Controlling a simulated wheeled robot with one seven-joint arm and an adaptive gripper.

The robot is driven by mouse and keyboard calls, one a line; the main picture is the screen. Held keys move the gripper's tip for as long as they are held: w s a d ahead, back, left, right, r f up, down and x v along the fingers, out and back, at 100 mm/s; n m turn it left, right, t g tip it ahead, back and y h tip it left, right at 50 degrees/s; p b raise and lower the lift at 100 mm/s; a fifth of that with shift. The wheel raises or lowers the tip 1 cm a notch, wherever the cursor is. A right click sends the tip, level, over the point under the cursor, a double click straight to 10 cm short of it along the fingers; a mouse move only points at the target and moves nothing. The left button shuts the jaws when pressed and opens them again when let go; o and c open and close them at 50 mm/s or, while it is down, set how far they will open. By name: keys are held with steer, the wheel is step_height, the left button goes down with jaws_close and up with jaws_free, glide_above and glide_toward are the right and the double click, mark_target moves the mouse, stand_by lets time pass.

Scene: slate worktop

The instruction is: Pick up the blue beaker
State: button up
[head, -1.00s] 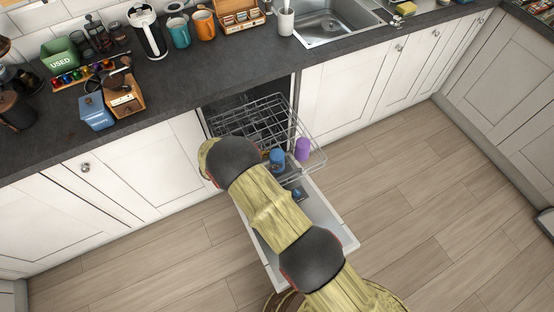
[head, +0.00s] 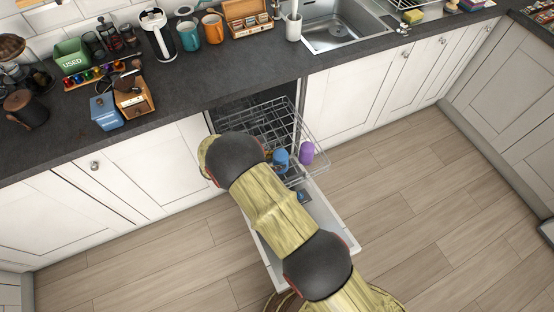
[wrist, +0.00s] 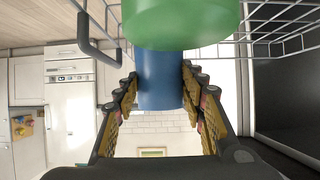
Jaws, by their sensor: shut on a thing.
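The blue beaker (head: 280,157) is in the pulled-out dishwasher rack in the head view, beside my arm. In the wrist view the blue beaker (wrist: 160,80) is between the two fingers of my gripper (wrist: 160,98), with a finger against each side. My gripper is shut on it. A green round thing (wrist: 180,18) overlaps the beaker's upper part in the wrist view and hides it there. In the head view my own arm hides the gripper's fingers.
A purple beaker (head: 307,152) stands just right of the blue one. The wire rack (head: 265,118) surrounds them, above the open dishwasher door (head: 328,222). The slate worktop (head: 215,82) is behind, with mugs and a grinder. The floor to the right is clear.

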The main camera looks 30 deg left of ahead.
mark_target(281, 161)
steer(key=s+r, duration=0.1)
steer(key=s+r+p, duration=0.1)
steer(key=r, duration=0.1)
steer(key=s+r, duration=0.1)
steer(key=shift+s+d+r, duration=0.25)
steer(key=shift+d+r, duration=0.05)
steer(key=shift+r, duration=0.05)
steer(key=s+d+r+p, duration=0.2)
steer(key=s+r, duration=0.1)
steer(key=s, duration=0.5)
steer(key=shift+s, duration=0.25)
steer(key=shift+a, duration=0.1)
